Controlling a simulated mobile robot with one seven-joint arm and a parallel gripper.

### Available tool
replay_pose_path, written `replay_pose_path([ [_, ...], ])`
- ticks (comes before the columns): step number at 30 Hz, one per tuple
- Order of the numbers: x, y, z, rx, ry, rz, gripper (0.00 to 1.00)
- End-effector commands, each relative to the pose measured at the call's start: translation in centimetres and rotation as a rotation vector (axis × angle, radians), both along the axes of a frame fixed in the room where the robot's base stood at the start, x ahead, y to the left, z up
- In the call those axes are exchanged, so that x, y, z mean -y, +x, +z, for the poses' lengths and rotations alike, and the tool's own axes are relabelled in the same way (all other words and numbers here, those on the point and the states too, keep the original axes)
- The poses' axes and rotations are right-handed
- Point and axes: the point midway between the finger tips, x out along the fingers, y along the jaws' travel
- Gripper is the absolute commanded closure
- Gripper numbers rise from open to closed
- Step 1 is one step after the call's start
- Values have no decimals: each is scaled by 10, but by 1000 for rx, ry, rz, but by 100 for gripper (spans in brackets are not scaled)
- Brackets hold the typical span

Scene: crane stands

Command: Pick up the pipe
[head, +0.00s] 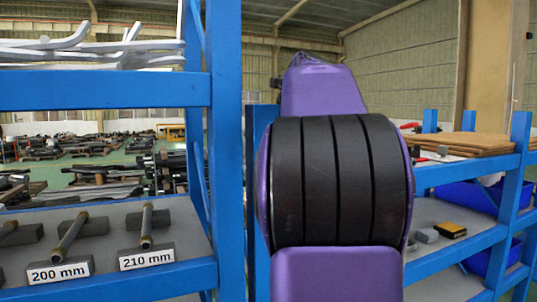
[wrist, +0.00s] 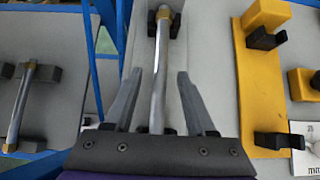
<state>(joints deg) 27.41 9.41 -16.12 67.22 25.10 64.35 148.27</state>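A grey metal pipe (wrist: 159,60) runs lengthwise up the middle of the wrist view, its far end resting on a dark support (wrist: 175,24). My gripper (wrist: 159,76) is open, with one finger on each side of this pipe and a gap showing on both sides. The pipe's near end is partly hidden by my gripper's base. Another pipe (wrist: 20,105) lies on dark blocks at the left of the wrist view. In the head view, pipes lie on blocks labelled 200 mm (head: 71,236) and 210 mm (head: 146,225). My purple arm hides the gripper there.
A yellow piece with black brackets (wrist: 257,85) lies close to the right of my gripper. Blue shelf posts (head: 226,150) stand left of my arm. A blue rack (head: 470,240) at the right holds brown boards (head: 462,142) and a yellow-black item (head: 452,230).

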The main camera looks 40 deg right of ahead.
Motion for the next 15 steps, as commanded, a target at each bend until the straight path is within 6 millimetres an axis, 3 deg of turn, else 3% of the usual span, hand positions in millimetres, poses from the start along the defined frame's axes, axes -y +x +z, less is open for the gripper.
replay_pose_path([
  [1, 0, 0, 0, 0, 0, 0, 51],
  [9, 0, 0, 0, 0, 0, 0, 100],
  [15, 0, 0, 0, -1, 0, 0, 100],
])
